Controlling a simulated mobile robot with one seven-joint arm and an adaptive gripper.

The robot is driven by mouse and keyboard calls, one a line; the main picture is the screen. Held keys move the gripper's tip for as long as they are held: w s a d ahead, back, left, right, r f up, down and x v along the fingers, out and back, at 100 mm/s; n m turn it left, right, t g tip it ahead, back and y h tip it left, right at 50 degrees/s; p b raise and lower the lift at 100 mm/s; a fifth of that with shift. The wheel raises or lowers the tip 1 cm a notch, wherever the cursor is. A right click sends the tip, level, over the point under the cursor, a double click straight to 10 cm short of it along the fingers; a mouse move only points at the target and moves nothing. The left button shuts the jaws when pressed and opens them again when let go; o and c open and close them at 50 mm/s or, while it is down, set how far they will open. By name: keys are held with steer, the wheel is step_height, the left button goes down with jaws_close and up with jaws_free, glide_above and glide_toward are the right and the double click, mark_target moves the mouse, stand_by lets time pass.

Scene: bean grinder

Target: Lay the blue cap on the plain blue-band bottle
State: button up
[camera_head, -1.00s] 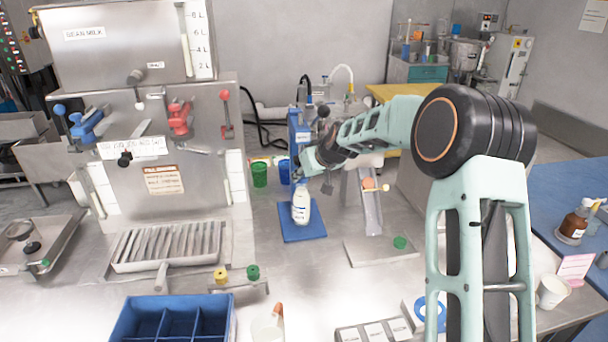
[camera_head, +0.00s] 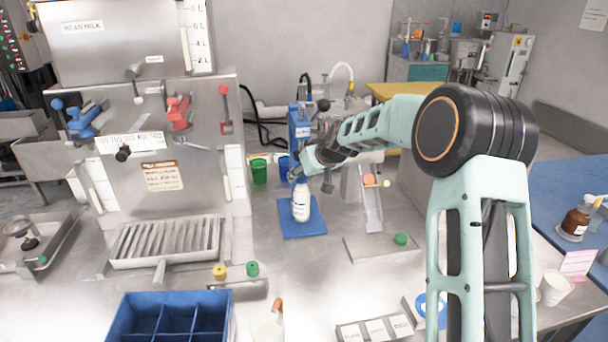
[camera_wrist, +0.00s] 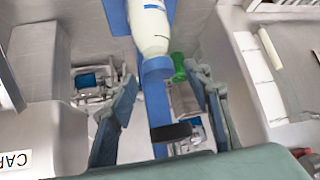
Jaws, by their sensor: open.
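The white bottle (camera_head: 301,203) stands upright on a blue mat (camera_head: 314,229) in front of a blue press-like column (camera_head: 297,130). In the wrist view the bottle (camera_wrist: 149,28) enters from the top, and the blue cap (camera_wrist: 157,67) is at its mouth. It appears to touch the bottle; I cannot tell whether it is seated flat. My gripper (camera_wrist: 163,76) is open, one finger on each side of the cap, with gaps showing. In the head view my gripper (camera_head: 300,171) is at the bottle's top and partly hides the cap.
A green cup (camera_head: 259,171) stands behind the mat to the left. A sloped metal chute (camera_head: 371,205) and a tray with a green cap (camera_head: 400,239) are to the right. Yellow (camera_head: 220,271) and green (camera_head: 252,268) caps sit front left, behind a blue divided bin (camera_head: 170,297).

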steer(key=shift+r+p, duration=0.85)
steer(key=shift+p, duration=0.15)
steer(key=b+v, duration=0.2)
steer(key=v, duration=0.9)
steer(key=shift+s, duration=0.35)
steer(key=shift+d+r, duration=0.1)
steer(key=shift+d, duration=0.1)
